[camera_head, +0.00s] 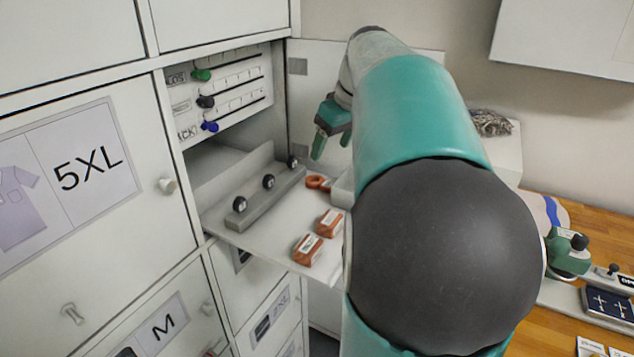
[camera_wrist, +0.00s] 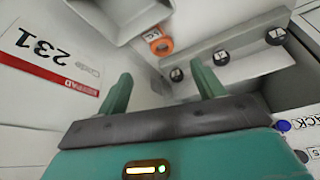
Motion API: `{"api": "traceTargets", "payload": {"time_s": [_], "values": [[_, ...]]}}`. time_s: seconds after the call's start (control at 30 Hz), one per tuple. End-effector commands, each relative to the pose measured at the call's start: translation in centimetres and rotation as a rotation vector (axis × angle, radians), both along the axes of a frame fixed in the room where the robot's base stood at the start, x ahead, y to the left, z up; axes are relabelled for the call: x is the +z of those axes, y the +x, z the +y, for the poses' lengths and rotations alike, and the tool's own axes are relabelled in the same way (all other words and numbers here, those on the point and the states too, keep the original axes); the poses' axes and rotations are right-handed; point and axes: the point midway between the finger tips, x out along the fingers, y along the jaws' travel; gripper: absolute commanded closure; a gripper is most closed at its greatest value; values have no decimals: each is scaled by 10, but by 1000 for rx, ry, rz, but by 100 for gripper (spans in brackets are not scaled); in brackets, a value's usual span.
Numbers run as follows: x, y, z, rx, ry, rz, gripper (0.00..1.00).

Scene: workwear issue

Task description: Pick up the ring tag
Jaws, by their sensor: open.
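The ring tag is an orange ring with a small label (camera_head: 317,182), lying on the pull-out shelf (camera_head: 275,232) near its back right, beside a pale block. In the wrist view the ring tag (camera_wrist: 159,44) shows beyond my fingertips, between them in the picture, by a pale tray-like piece. My gripper (camera_head: 332,144) hangs above the back of the shelf, with teal fingers apart and nothing between them. The wrist view also shows my gripper (camera_wrist: 161,75) open and apart from the tag. My arm covers the right part of the shelf in the head view.
Two orange boxed items (camera_head: 330,223) (camera_head: 307,249) lie on the shelf's front. A grey rail (camera_head: 262,200) with three black knobs stands left of the tag. A panel (camera_head: 228,95) with coloured knobs is behind. Cabinet doors (camera_head: 75,190) flank the left; a wooden table (camera_head: 590,215) is right.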

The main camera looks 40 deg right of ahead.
Motion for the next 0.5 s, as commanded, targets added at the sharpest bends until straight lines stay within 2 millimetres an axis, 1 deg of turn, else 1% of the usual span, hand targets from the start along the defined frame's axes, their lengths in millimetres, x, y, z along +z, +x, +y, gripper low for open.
{"api": "traceTargets", "payload": {"time_s": [0.03, 0.1, 0.2, 0.37, 0.5], "values": [[-11, 4, 1, 1, 3, 3, 32], [-24, 9, 2, 1, 2, 3, 32], [-37, 15, 2, 0, 1, 2, 32], [-48, 20, 2, 0, 0, 1, 32], [-63, 26, 2, 0, 1, 3, 32]]}}
